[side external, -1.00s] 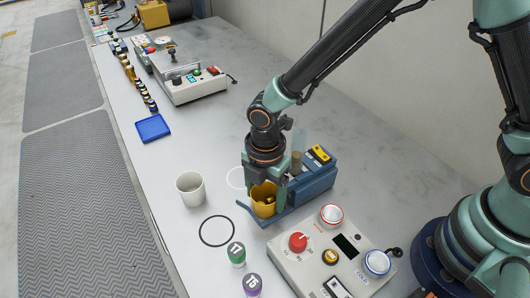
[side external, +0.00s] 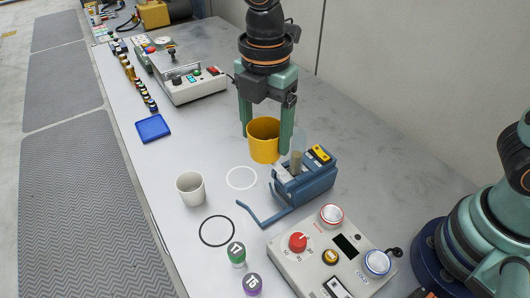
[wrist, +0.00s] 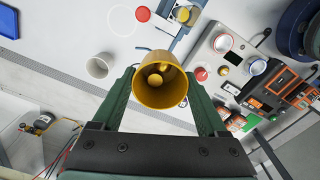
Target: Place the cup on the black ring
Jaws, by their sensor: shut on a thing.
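My gripper (side external: 265,138) is shut on the yellow cup (side external: 263,146) and holds it upright above the table, just behind the blue holder. In the wrist view the yellow cup (wrist: 157,92) sits between my green fingers, and small golden objects show inside it. The black ring (side external: 217,247) lies flat and empty on the table, to the left of and nearer the front than the holder. A white cup (side external: 191,189) stands on the table behind the black ring; it also shows in the wrist view (wrist: 99,66). The black ring cannot be made out in the wrist view.
A blue holder (side external: 308,181) has a bare curved arm reaching left. A white ring (side external: 241,167) lies empty behind it. Green (side external: 236,255) and purple (side external: 252,285) capped items and a control box (side external: 305,262) stand near the black ring. A blue tray (side external: 153,128) is farther back.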

